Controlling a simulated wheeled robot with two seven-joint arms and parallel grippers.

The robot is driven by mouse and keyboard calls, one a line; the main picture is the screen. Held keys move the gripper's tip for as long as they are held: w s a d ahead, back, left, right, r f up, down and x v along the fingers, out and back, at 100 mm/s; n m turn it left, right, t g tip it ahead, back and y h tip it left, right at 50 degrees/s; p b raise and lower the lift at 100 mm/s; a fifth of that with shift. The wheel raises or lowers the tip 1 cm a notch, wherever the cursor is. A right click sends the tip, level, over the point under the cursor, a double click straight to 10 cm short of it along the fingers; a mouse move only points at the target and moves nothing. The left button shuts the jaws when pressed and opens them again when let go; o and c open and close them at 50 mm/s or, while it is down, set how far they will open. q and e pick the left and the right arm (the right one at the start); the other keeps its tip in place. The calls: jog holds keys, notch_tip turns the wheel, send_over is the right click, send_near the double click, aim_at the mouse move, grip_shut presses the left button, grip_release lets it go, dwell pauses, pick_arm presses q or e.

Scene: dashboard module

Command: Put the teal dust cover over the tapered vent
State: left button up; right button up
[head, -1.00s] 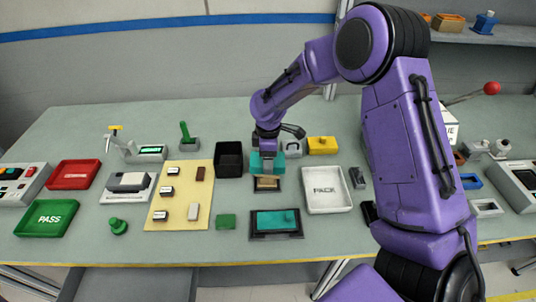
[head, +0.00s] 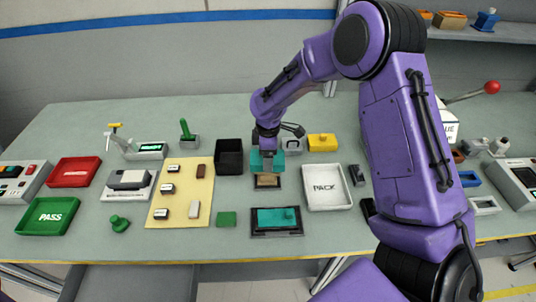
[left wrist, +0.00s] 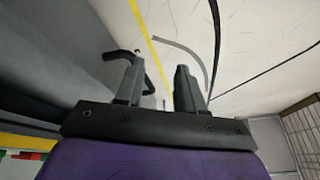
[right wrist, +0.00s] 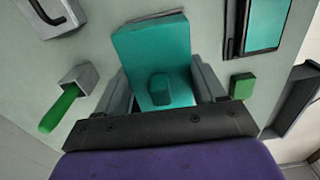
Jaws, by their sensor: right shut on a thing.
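The teal dust cover (head: 277,162) is a box shape with a small knob in the right wrist view (right wrist: 152,48). My right gripper (right wrist: 162,95) is shut on the knob, with a finger on each side. In the head view my right gripper (head: 267,150) holds the cover just behind a tan piece on a dark base (head: 267,181). I cannot tell whether the cover touches anything below. I cannot clearly make out the tapered vent; the cover may hide it. My left gripper (left wrist: 157,88) is open and empty, away from the table.
A black bin (head: 229,155) stands left of the cover and a white PACK tray (head: 327,188) right of it. A teal panel in a dark frame (head: 277,220) and a green block (head: 227,219) lie in front. A yellow block (head: 322,142) is behind right.

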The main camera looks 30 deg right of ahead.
dwell(0.4)
jog(key=shift+p, duration=0.45)
jog(key=shift+w, duration=0.1)
jog(key=shift+p, duration=0.4)
jog(key=shift+f+b, duration=0.65)
jog(key=shift+f, duration=0.55)
jog(key=o, duration=1.1)
